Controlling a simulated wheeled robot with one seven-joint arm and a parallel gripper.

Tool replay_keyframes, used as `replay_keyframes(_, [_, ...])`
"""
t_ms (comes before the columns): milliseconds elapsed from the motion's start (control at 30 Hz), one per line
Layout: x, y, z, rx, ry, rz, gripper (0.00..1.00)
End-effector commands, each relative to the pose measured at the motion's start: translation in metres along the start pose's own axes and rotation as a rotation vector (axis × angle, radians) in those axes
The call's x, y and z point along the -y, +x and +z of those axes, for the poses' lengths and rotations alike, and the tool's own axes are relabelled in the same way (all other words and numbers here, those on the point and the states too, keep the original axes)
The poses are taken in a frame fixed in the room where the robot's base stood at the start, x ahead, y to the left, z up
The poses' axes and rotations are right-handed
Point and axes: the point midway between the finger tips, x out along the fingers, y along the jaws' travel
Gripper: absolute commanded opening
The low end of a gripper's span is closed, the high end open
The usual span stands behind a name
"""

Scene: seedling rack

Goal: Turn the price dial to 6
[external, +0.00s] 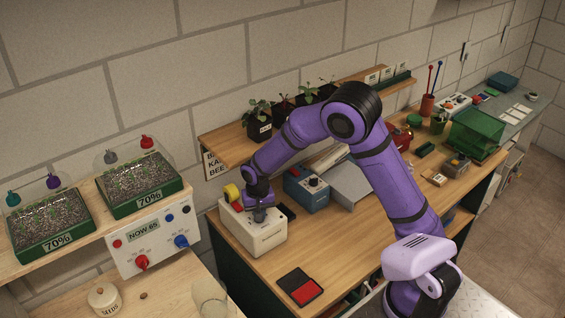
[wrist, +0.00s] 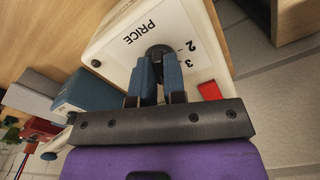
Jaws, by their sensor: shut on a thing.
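The price dial is a dark round knob (wrist: 158,52) on a cream box (wrist: 112,38) with the word PRICE printed on its face. The numbers 2 and 3 show beside the knob in the wrist view; the other numbers and the pointer are hidden by my fingers. My gripper (wrist: 158,68) is shut on the knob, its two blue-grey fingers on either side of it. In the external view my gripper (external: 259,213) reaches down onto the top of the cream box (external: 254,236), which stands at the left end of the wooden bench.
A blue box with a dial (external: 307,188) stands right of the cream box. A black and red pad (external: 300,287) lies near the bench front. A shelf with potted seedlings (external: 262,128) hangs above. The bench (external: 345,243) is clear in front of the blue box.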

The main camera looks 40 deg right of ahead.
Motion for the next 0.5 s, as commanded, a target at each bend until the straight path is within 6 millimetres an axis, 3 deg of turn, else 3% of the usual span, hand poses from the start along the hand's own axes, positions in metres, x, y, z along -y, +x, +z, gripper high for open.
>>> replay_keyframes(500, [0.0005, 0.0012, 0.0006, 0.001, 0.487, 0.003, 0.0])
